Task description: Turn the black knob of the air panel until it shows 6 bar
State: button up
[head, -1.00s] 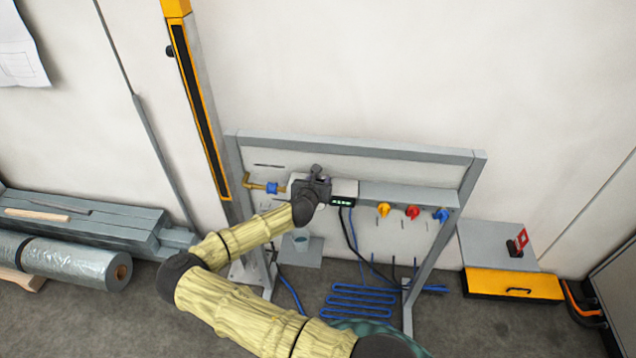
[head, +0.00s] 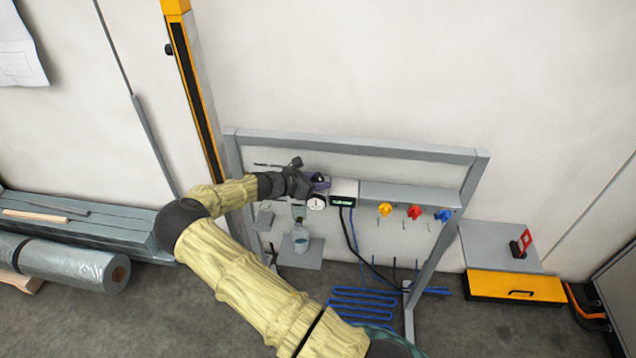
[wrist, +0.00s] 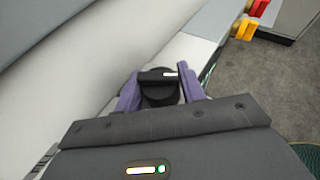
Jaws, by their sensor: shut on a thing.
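In the wrist view the black knob (wrist: 160,92) of the air panel sits between the two purple fingers of my gripper (wrist: 160,90). The gripper is shut on the knob. A small white mark shows on the knob's bar. In the head view my gripper (head: 317,182) is at the upper left of the air panel (head: 400,150), and the knob is hidden behind it. A round white gauge (head: 316,203) shows just below the gripper; its needle is too small to read. A box with a green display (head: 343,194) is to the right of it; its digits are unreadable.
Yellow (head: 385,209), red (head: 414,212) and blue (head: 443,215) valves are along the panel to the right. A yellow-fronted box (head: 513,287) stands at the right.

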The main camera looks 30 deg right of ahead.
jog(key=m+g+b, duration=0.3)
jog(key=m+g, duration=0.1)
jog(key=g, duration=0.1)
jog(key=shift+w+f, duration=0.1)
jog(key=shift+f, duration=0.05)
jog(key=shift+m+g+y+b, duration=0.6)
jog(key=shift+m+g+b, duration=0.2)
jog(key=shift+m+g, duration=0.3)
jog(key=o, duration=0.9)
jog(key=shift+o, duration=0.2)
